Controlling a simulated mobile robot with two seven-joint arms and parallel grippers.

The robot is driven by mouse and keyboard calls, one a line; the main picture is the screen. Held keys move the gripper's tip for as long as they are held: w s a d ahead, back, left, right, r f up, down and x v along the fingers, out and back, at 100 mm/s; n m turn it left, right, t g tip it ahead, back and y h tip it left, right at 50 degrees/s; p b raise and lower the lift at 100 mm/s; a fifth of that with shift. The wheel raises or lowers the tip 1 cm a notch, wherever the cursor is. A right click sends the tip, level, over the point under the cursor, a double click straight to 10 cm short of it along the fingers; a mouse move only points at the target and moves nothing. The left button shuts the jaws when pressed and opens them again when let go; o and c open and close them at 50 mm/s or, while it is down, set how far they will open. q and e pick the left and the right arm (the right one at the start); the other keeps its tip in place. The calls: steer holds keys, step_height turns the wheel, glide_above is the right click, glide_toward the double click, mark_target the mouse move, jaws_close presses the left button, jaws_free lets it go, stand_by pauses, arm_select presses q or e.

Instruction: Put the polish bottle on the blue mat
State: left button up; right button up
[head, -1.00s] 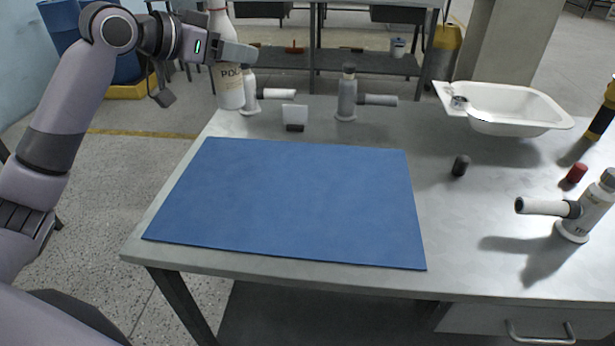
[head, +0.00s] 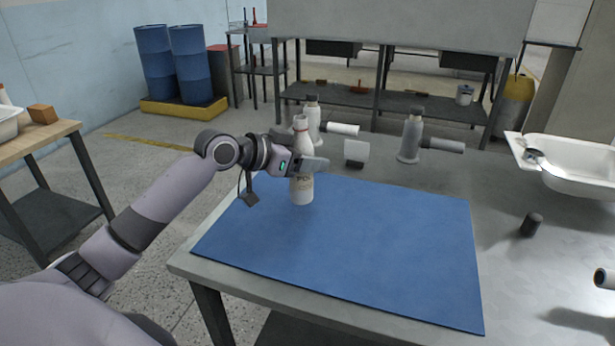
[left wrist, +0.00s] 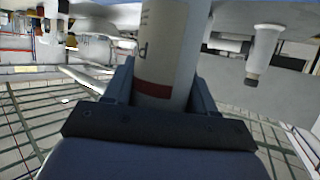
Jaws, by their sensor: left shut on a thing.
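The polish bottle (head: 302,190) is white with a narrow neck and stands upright over the far left part of the blue mat (head: 360,245). Its base appears at or very near the mat; I cannot tell for sure whether it touches. My left gripper (head: 308,166) is shut around the bottle's middle from the left, hiding part of its label. In the left wrist view the bottle (left wrist: 170,45), with a dark red band, sits between the two fingers (left wrist: 163,88).
Behind the mat stand a white spray-like bottle (head: 313,125), a small white card (head: 356,152) and a grey bottle (head: 410,140). A white basin (head: 575,165) and a dark cap (head: 531,225) are at right. The mat's middle and front are clear.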

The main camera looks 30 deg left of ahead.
mark_target(307, 174)
arm_select(q)
steer(key=shift+f, duration=2.1)
steer(key=shift+f+b, duration=0.15)
steer(key=shift+b, duration=0.15)
steer(key=o, duration=1.2)
steer(key=shift+o, duration=0.2)
steer(key=shift+r, duration=0.2)
steer(key=v, duration=1.2)
